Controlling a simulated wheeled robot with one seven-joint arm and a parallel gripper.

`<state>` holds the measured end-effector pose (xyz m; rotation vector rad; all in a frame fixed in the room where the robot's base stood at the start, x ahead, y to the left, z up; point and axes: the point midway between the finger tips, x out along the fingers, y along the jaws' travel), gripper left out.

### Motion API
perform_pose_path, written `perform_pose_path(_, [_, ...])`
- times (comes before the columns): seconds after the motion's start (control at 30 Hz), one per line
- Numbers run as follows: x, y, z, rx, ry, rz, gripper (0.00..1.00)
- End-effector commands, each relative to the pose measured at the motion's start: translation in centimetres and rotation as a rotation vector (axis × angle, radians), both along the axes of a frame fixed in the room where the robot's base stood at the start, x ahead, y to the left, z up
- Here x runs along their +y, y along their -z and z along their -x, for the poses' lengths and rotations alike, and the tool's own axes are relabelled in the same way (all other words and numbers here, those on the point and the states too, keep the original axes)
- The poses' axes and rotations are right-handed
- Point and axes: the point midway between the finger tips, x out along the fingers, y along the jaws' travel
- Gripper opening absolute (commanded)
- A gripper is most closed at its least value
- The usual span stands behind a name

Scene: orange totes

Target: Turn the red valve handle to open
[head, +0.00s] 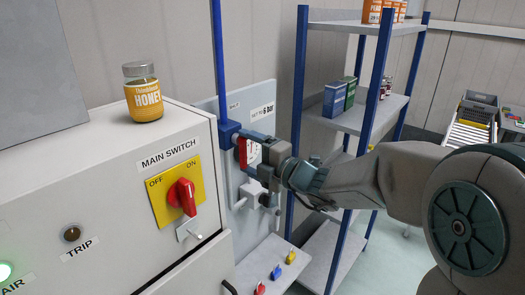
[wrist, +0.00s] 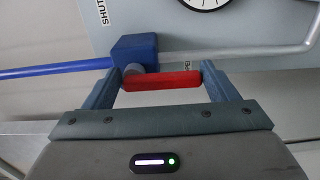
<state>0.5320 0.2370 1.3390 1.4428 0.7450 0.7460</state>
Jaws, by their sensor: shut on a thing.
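The red valve handle (wrist: 162,81) lies straight across between my gripper's two fingers in the wrist view. It also shows in the head view (head: 243,152), upright beside the blue valve body (head: 229,134). My gripper (wrist: 160,88) is shut on the handle, with a finger at each end of it. In the head view my gripper (head: 254,150) reaches in from the right. The blue valve body (wrist: 134,52) sits on a pipe, with a blue pipe on one side and a grey pipe on the other. Part of the handle is hidden by my gripper in the head view.
A cabinet (head: 110,190) with a red main switch (head: 182,196) stands left of the valve, with a honey jar (head: 143,92) on top. A blue-framed shelf (head: 340,120) stands close behind my arm. Small coloured padlocks (head: 276,272) lie on a ledge below.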

Motion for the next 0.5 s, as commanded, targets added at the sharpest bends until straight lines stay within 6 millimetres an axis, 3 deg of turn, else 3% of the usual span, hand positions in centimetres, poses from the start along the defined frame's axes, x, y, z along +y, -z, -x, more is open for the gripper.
perform_pose_path(0.43, [0.11, 0.60, 0.16, 0.022, -0.002, -0.002, 0.39])
perform_pose_path(0.47, [0.11, 0.60, 0.15, 0.022, -0.002, -0.002, 0.88])
perform_pose_path(0.5, [0.10, 0.56, 0.14, 0.021, -0.002, -0.003, 0.99])
